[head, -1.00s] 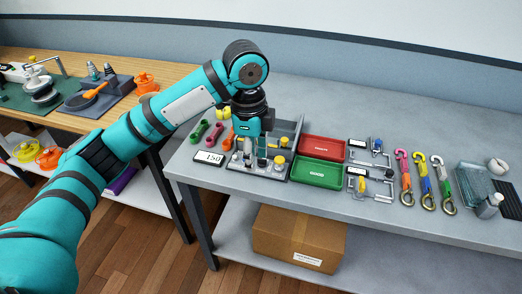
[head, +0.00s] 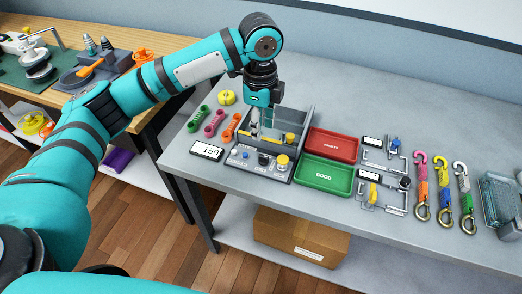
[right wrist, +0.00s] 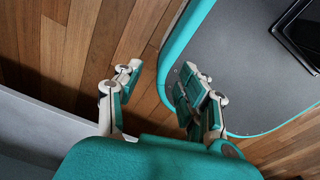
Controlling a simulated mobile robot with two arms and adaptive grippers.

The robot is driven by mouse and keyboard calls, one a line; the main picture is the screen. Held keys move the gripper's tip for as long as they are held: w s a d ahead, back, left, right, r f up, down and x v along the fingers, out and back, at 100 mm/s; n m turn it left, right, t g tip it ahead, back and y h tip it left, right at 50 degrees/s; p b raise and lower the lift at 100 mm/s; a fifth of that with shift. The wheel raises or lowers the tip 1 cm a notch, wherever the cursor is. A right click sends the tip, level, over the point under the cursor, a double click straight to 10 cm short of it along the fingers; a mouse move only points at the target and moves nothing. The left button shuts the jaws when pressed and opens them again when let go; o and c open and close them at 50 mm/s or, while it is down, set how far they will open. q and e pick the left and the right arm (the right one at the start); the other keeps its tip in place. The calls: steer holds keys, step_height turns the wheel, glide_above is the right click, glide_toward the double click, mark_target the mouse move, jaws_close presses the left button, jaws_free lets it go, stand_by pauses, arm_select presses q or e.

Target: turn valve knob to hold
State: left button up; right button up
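A grey test fixture (head: 290,172) stands on the bench, with a small row of controls along its front panel. I cannot read any hold mark or which way a knob points. My left gripper (head: 267,122) points down over the back of the fixture, behind the panel and apart from the yellow knob. Its fingertips are too small and obscured to tell their opening. My right gripper (right wrist: 155,95) is open and empty above the floor, away from the fixture.
A "150" display (head: 207,150) stands left of the fixture. A red tray (head: 332,146) and a green tray (head: 324,174) lie to its right. Further right are small bracket fixtures and several hooked straps (head: 442,190). Colored links lie at the left.

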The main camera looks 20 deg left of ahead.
mark_target(261, 155)
arm_select(q)
step_height(261, 155, down, 10)
steer(key=shift+w+r+p, duration=0.1)
steer(key=shift+p, duration=0.2)
steer(key=shift+f, duration=0.5)
jaws_close()
arm_select(e)
steer(key=shift+w+a+r, duration=0.15)
steer(key=shift+w+r, duration=0.05)
steer(key=shift+w, duration=0.25)
steer(key=shift+w+a+r, duration=0.1)
steer(key=shift+w+r, duration=0.1)
steer(key=shift+w, duration=0.2)
